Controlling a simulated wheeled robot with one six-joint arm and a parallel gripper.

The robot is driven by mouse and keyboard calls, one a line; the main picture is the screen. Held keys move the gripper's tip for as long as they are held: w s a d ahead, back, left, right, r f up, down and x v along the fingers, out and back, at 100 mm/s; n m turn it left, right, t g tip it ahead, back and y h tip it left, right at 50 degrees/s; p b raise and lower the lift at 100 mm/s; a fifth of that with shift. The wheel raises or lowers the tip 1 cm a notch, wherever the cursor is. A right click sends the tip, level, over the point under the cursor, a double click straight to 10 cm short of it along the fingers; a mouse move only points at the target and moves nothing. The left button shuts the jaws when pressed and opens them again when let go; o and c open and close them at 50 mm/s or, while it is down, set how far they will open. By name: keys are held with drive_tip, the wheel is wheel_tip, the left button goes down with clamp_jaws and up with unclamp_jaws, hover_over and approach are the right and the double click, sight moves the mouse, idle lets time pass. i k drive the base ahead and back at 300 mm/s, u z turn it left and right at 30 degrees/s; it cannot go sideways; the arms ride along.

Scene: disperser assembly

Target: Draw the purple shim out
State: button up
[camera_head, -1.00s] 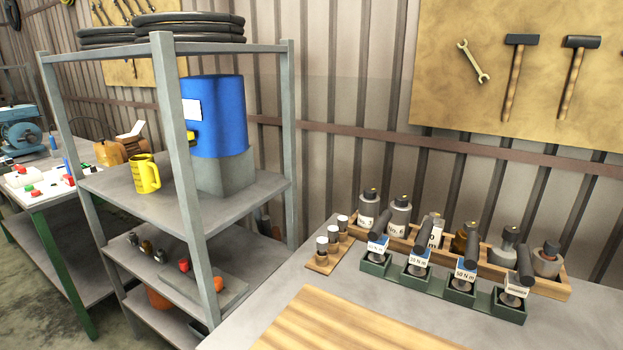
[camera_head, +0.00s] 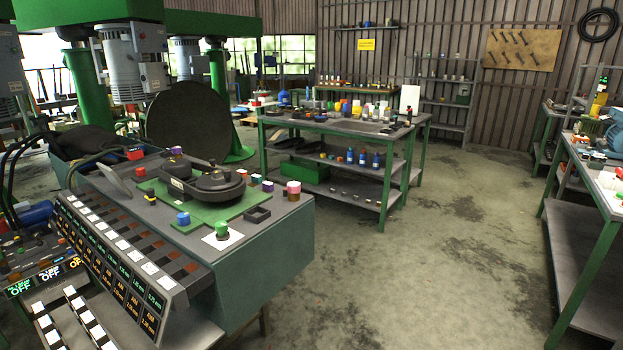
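I cannot pick out the purple shim for certain. A sloped rack (camera_head: 100,262) runs along the front of the near grey bench (camera_head: 262,262). It has rows of white and brown tiles above dark labels with green and orange figures in mm. A small purple-topped piece (camera_head: 268,186) stands on the bench top near its right end. Another small purple piece (camera_head: 177,150) is at the back of the bench top. My gripper is not in view.
A dark round-ended assembly (camera_head: 205,182) sits on a green plate on the near bench. A green-legged table (camera_head: 385,180) with bottles stands behind, and another green-legged table (camera_head: 590,215) is at the right. The floor (camera_head: 450,240) between them is clear.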

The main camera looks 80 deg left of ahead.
sight(267, 187)
drive_tip(key=u, duration=1.8)
drive_tip(key=i, duration=2.4)
drive_tip(key=u, duration=1.55)
drive_tip(key=i, duration=0.5)
